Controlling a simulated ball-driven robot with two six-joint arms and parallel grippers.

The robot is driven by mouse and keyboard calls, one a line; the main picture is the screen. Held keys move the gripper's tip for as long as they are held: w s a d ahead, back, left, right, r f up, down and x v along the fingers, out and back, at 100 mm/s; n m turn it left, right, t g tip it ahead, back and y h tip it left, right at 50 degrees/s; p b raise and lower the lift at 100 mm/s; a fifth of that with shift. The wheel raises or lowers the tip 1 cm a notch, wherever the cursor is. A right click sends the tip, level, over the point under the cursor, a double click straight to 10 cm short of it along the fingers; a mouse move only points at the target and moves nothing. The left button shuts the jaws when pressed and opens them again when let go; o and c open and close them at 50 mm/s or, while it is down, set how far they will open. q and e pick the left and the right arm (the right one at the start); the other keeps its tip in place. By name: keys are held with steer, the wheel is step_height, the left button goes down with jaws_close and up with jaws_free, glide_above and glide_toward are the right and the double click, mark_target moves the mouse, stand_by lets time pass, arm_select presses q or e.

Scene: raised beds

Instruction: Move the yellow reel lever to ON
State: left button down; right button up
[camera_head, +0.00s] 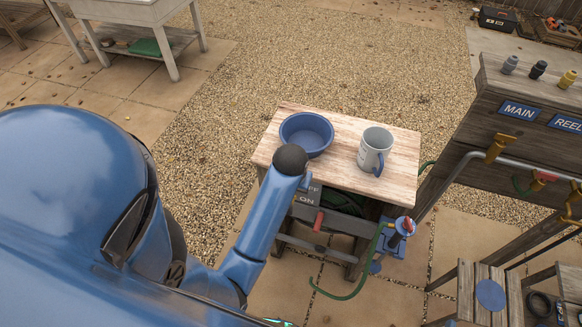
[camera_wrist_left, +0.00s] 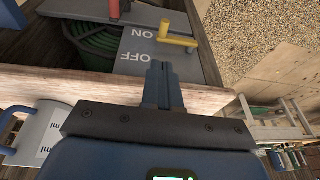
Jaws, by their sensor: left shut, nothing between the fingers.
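The yellow lever (camera_wrist_left: 178,41) shows in the left wrist view on a grey panel (camera_wrist_left: 133,67) lettered ON and OFF. It stands beside the letters, nearer ON than OFF in the picture, with its bar pointing right; its exact setting I cannot tell. In the head view the panel (camera_head: 307,197) shows partly under the bench top, and the yellow lever is not visible there, likely behind my arm. My left gripper (camera_wrist_left: 162,70) is shut and empty, its tips over the panel near OFF, apart from the lever. My right gripper is not in view.
A red lever (camera_head: 319,221) sits beside the panel, also in the wrist view (camera_wrist_left: 115,9). The bench top (camera_head: 340,176) bears a blue bowl (camera_head: 306,134) and a mug (camera_head: 375,149). Green hose (camera_wrist_left: 92,42) lies under it. A wooden board (camera_head: 500,135) with pipes stands at right.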

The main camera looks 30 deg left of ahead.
arm_select(q)
steer(key=x, duration=0.4)
steer(key=p+x, duration=0.1)
steer(key=x, duration=0.6)
steer(key=shift+s+a+f, duration=0.1)
steer(key=shift+s+f, duration=0.2)
steer(key=shift+f, duration=0.1)
steer(key=shift+a+f, duration=0.1)
steer(key=shift+f, duration=0.55)
steer(key=shift+f, duration=0.15)
steer(key=f+y+b, duration=0.2)
steer(key=f+g+y+b, duration=0.1)
steer(key=f+y+b, duration=0.1)
steer(key=y, duration=0.1)
steer(key=f+m+y+b, duration=0.1)
steer(key=y+b, duration=0.1)
steer(key=y, duration=0.1)
steer(key=shift+w+d+f, duration=0.1)
steer(key=shift+d+f, duration=0.3)
steer(key=shift+r, duration=0.2)
steer(key=shift+r+p, duration=0.6)
steer(key=shift+r, duration=0.1)
